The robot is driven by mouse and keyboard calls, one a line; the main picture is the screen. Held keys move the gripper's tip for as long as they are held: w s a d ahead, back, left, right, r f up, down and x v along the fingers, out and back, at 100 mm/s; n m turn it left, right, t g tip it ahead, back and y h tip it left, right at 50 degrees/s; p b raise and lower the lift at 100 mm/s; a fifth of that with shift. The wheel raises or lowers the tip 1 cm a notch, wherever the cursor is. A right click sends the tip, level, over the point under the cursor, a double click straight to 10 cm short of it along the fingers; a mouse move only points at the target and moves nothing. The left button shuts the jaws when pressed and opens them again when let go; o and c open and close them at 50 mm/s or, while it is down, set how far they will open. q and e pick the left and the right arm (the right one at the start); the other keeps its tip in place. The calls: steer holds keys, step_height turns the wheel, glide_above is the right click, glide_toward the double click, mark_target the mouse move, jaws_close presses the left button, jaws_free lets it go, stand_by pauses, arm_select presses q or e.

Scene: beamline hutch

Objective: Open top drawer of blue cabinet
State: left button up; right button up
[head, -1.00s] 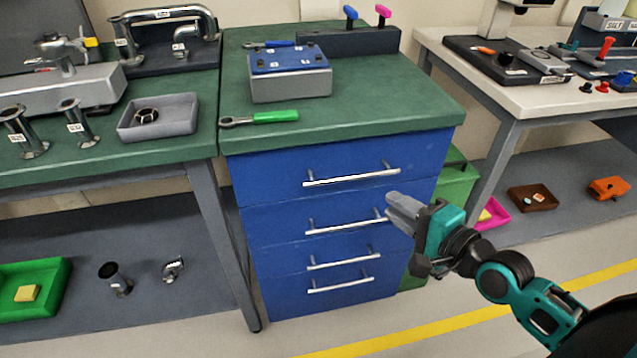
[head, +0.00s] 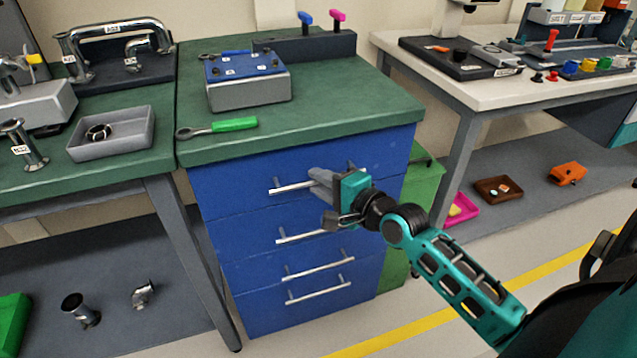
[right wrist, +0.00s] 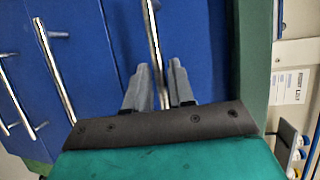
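The blue cabinet (head: 235,262) stands under a green worktop, its stacked drawers flush and closed. The top drawer (head: 235,172) has a silver bar handle (head: 288,187); my right gripper hides part of it. My right gripper (head: 318,184) is at the right half of this handle. In the right wrist view its two grey fingers (right wrist: 159,86) are apart, one on each side of the handle bar (right wrist: 153,40), with a gap visible beside the bar. My left gripper is not in view.
A green-handled tool (head: 234,125) and a grey box with a blue top (head: 250,92) lie on the worktop. Lower drawer handles (head: 318,267) stick out below the gripper. A green box (head: 424,192) stands right of the cabinet. Floor in front is clear.

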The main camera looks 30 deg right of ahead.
steer(key=shift+w+a+f, duration=0.1)
steer(key=shift+w, duration=0.35)
jaws_close()
stand_by(0.3)
